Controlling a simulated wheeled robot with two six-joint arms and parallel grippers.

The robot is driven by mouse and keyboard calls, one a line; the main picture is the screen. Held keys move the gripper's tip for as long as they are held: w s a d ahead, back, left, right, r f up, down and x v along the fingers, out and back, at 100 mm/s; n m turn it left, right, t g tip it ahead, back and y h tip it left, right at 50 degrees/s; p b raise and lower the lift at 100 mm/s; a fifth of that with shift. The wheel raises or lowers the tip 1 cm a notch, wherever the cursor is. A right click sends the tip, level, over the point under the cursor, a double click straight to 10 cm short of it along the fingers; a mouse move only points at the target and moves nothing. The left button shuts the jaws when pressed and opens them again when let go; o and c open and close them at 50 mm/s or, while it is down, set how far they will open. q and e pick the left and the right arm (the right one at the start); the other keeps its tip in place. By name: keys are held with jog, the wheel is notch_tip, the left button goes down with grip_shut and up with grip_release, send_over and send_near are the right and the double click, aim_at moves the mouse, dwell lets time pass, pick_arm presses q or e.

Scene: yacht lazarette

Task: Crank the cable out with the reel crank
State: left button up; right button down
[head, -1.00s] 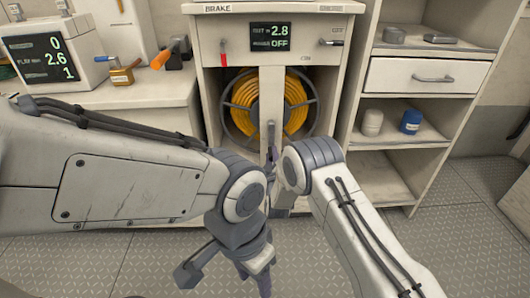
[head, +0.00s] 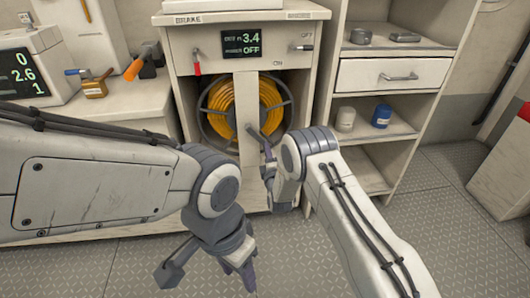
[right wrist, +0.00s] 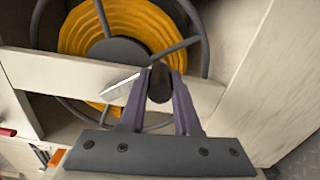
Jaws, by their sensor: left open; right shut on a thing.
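The cable reel (head: 222,92), wound with orange-yellow cable, sits in the open front of a cabinet behind a pale upright bar. It also shows in the right wrist view (right wrist: 75,45). My right gripper (head: 262,138) is in front of that bar. In the right wrist view, my right gripper (right wrist: 162,80) is shut on the dark knob of the reel crank, and a pale metal crank arm (right wrist: 120,87) runs left from it. The display (head: 241,43) above reads 3.4 and OFF. My left gripper (head: 207,272) is open and empty, low over the floor.
A red brake lever (head: 197,65) hangs at the cabinet's upper left. A switch (head: 303,48) is at its upper right. The left counter (head: 110,105) holds a readout box (head: 30,65) and tools. A shelf unit (head: 402,100) stands right. Floor (head: 450,220) at right is clear.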

jog(key=shift+d, duration=0.15)
dwell(0.3)
jog(key=c, duration=0.6)
grip_release()
jog(key=shift+r, duration=0.1)
jog(key=shift+s+p, duration=0.3)
jog(key=shift+s, duration=0.25)
jog(key=s, duration=0.3)
jog(key=s+d+p, duration=0.1)
jog(key=s, duration=0.2)
jog(key=s+p, duration=0.1)
jog(key=s, duration=0.2)
jog(key=shift+s+d, duration=0.15)
jog(key=shift+d, duration=0.2)
